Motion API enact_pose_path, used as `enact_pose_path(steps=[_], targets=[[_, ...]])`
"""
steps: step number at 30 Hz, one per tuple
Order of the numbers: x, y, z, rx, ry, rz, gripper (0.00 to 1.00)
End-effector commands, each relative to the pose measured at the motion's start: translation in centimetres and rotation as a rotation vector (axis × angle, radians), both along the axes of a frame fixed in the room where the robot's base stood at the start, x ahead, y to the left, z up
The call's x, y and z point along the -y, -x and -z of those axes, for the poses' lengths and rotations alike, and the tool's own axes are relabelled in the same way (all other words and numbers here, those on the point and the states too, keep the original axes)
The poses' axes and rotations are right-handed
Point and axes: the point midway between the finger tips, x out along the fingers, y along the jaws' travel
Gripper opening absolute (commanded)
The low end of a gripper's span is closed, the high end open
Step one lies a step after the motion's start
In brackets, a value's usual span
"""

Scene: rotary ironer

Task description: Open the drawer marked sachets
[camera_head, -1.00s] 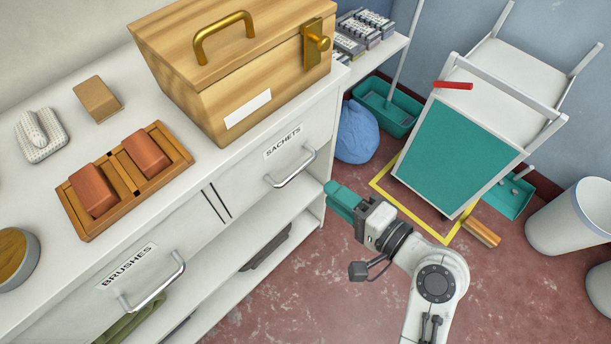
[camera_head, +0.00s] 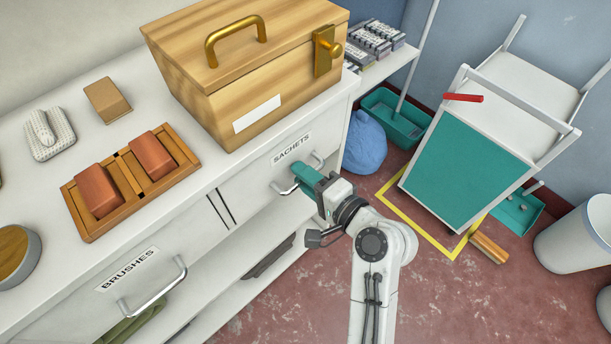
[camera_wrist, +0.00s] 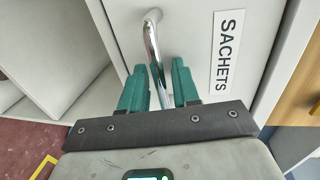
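The white drawer marked sachets (camera_head: 238,196) is shut in the cabinet front, below the wooden box. Its label (camera_head: 291,149) sits above a curved metal handle (camera_head: 285,190). My gripper (camera_head: 303,178) is at this handle, with its teal fingers covering the middle of it. In the wrist view the two teal fingers (camera_wrist: 160,86) stand apart, one on each side of the chrome handle (camera_wrist: 152,45). Gaps show between the handle and the fingers, so they do not look closed on it. The sachets label (camera_wrist: 228,50) is to the right of the fingers.
The drawer marked brushes (camera_head: 137,275) is shut to the left, with its own handle (camera_head: 155,290). A wooden box (camera_head: 200,100) and a tray with red blocks (camera_head: 125,190) stand on the cabinet top. A teal-panelled cart (camera_head: 465,150) stands to the right.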

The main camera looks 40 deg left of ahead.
Motion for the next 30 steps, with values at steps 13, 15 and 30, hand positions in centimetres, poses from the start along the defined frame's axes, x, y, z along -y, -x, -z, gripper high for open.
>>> enact_pose_path(steps=[13, 15, 30], targets=[[0.04, 0.01, 0.01, 0.0, 0.0, 0.0, 0.0], [0.04, 0.01, 0.02, 0.0, 0.001, -0.001, 0.0], [0.23, 0.01, 0.02, 0.0, 0.002, 0.0, 0.0]])
